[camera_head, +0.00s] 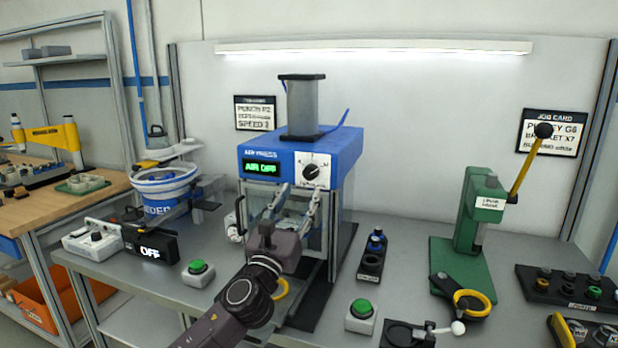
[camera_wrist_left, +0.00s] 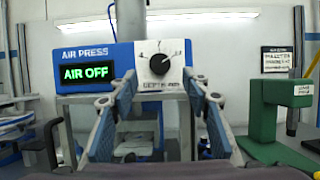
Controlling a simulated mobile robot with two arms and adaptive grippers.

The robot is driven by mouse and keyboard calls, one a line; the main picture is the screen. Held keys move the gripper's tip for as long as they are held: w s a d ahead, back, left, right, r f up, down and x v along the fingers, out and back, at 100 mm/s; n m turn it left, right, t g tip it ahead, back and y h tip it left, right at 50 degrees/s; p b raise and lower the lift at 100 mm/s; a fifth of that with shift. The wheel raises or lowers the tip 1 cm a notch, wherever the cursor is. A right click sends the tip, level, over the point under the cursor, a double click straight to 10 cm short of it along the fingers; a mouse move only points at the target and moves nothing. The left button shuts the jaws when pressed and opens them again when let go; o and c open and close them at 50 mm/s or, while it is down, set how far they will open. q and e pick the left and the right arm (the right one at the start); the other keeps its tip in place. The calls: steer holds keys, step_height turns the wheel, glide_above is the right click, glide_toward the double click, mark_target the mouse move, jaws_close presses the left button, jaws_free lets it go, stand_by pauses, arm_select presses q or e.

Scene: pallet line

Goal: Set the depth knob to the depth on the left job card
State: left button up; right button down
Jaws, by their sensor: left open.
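The depth knob (camera_head: 311,171) is a black dial on a white plate on the front of the blue air press (camera_head: 270,149). In the left wrist view the knob (camera_wrist_left: 160,63) seems to point up and to the right; its scale is too small to read. My left gripper (camera_head: 298,191) is open and empty, just below and in front of the plate. In the left wrist view its two fingers stand wide apart below the knob, touching nothing visible. The left job card (camera_head: 256,113) hangs on the wall behind; its small middle line is unreadable. My right gripper is not in view.
The press display (camera_head: 262,168) reads AIR OFF. Green buttons (camera_head: 198,268) (camera_head: 361,309) stand on the bench beside the press. A green lever press (camera_head: 478,215) stands at right, below another job card (camera_head: 552,133). A blue and white bowl feeder (camera_head: 163,182) stands at left.

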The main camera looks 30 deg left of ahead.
mark_target(309, 176)
arm_select(q)
steer(key=x, duration=0.4)
steer(key=shift+p, duration=0.4)
steer(key=shift+x, duration=0.9)
steer(key=c, duration=1.2)
steer(key=shift+o, duration=0.2)
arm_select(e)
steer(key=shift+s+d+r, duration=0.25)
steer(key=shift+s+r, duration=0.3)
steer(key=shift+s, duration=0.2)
